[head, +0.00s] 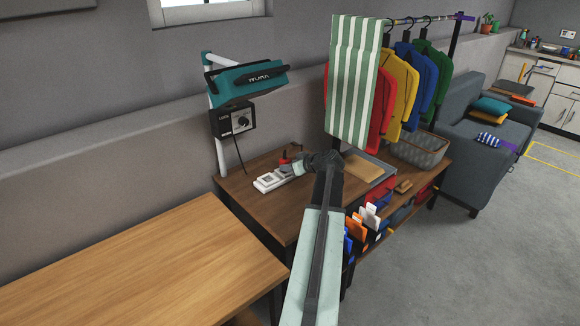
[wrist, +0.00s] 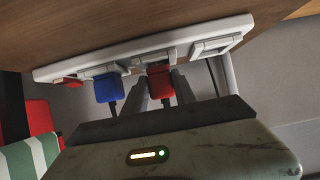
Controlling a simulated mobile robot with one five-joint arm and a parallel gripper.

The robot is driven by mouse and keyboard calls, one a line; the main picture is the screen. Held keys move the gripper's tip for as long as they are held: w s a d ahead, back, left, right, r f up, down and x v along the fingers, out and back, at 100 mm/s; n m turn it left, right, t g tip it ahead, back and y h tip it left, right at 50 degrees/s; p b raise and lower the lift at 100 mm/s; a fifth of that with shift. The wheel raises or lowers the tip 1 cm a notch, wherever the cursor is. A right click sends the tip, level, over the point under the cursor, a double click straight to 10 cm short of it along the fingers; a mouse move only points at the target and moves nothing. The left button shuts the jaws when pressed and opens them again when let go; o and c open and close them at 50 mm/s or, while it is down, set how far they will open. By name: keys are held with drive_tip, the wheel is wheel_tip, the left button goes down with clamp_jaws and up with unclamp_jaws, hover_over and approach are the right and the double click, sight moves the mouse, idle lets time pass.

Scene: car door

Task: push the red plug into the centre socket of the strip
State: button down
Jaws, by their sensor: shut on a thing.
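The white strip (wrist: 232,27) crosses the top of the wrist view, and in the head view it lies on the brown table (head: 268,183). The red plug (wrist: 161,86) is between the two fingers of my gripper (wrist: 160,92), which is shut on it. The plug's front is up against the middle socket of the strip; I cannot tell how deep it sits. A blue plug (wrist: 108,88) is at the socket to its left. The socket to its right (wrist: 214,46) is empty. In the head view my gripper (head: 298,168) hides the plug's end.
A red switch (wrist: 67,82) is at the strip's left end. A teal work lamp (head: 246,82) and a black dial box (head: 234,119) stand behind the strip. A striped cloth (head: 352,80) hangs to the right. The light wood table (head: 130,265) at left is clear.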

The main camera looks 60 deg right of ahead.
drive_tip(key=shift+f+b, duration=0.35)
drive_tip(key=shift+f, duration=0.1)
drive_tip(key=c, duration=0.9)
unclamp_jaws()
drive_tip(key=p+v, duration=0.3)
drive_tip(key=v, duration=0.4)
drive_tip(key=shift+r+p, duration=0.15)
drive_tip(key=shift+p, duration=0.25)
drive_tip(key=shift+s+a+r, duration=0.1)
drive_tip(key=shift+s+a, duration=0.05)
drive_tip(key=shift+s, duration=0.25)
